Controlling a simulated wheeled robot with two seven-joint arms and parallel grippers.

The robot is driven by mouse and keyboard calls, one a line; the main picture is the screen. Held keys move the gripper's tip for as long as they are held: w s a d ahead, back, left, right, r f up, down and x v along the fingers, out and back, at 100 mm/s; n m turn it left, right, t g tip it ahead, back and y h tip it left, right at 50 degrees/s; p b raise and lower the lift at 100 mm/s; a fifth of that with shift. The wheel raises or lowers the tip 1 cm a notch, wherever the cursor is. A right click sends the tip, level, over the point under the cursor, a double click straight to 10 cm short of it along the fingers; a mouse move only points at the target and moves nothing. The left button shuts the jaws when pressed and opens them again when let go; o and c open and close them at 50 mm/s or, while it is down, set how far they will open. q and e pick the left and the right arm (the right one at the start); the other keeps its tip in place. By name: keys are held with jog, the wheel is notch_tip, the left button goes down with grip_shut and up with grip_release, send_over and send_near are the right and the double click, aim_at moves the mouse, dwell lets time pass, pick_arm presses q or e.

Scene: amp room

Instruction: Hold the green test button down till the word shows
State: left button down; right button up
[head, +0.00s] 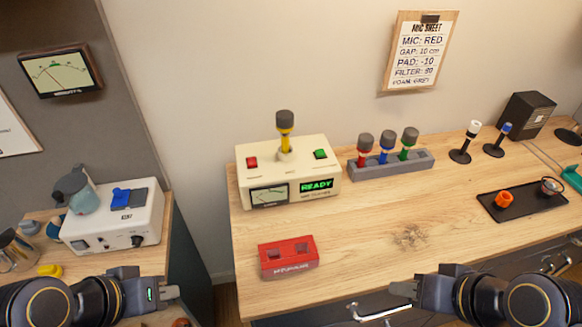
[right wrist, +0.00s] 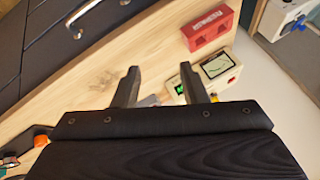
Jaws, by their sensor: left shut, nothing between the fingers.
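The cream tester box (head: 290,172) stands on the wooden bench near the wall. Its green button (head: 320,154) is on the top right, with nothing touching it. Its small display (head: 316,186) shows the word READY in green letters. A yellow-banded microphone (head: 285,130) stands upright on its top. My left gripper (head: 170,293) is shut and empty at the lower left, well away from the box. My right gripper (head: 402,290) is at the bench's front edge, apart from the box. In the right wrist view its fingers (right wrist: 160,88) are spread, with nothing between them.
A red button (head: 252,162) is on the box's top left. A red block (head: 288,257) lies in front of the box. A grey rack (head: 392,165) holds red, blue and green microphones to its right. A black tray (head: 522,203) lies further right. The bench middle is mostly clear.

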grip_shut()
dwell(1.4)
